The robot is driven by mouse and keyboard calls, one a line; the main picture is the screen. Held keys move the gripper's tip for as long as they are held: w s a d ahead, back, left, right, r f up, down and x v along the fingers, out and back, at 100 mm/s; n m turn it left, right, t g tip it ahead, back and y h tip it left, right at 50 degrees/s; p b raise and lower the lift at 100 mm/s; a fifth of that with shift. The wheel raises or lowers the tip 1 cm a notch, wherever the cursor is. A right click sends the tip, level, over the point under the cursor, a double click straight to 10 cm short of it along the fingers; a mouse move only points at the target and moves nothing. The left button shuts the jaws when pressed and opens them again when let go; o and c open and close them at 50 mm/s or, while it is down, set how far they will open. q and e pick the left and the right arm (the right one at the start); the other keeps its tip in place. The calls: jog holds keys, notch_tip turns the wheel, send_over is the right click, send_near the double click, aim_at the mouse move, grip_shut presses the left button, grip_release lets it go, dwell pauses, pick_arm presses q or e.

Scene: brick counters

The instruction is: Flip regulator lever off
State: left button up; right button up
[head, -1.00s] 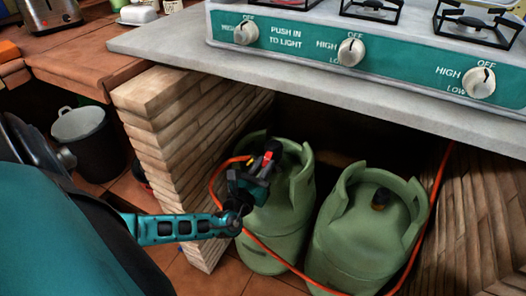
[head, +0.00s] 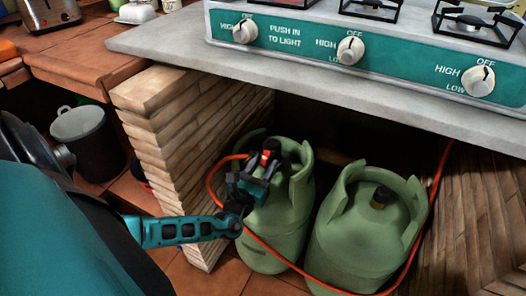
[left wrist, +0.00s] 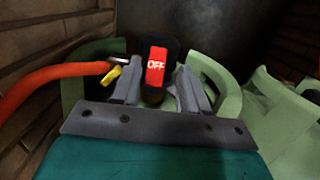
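The regulator lever (head: 272,146) is a small red tab on a black regulator at the top of the left green gas cylinder (head: 283,218). In the left wrist view the red lever (left wrist: 156,66) stands upright and shows the word OFF. My left gripper (head: 258,181) is at the cylinder's collar, in front of the regulator. In the left wrist view its two grey fingers (left wrist: 157,88) are apart, one on each side of the lever's lower part, with a visible gap. Whether they touch the regulator is unclear. My right gripper is out of view.
An orange hose (head: 213,183) runs from the regulator. A second green cylinder (head: 352,240) stands close on the right. A brick wall (head: 180,130) is on the left. The grey counter slab (head: 330,82) with the stove overhangs above.

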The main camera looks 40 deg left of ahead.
pick_arm(q)
jog(key=p+v, duration=0.2)
jog(key=v, duration=1.1)
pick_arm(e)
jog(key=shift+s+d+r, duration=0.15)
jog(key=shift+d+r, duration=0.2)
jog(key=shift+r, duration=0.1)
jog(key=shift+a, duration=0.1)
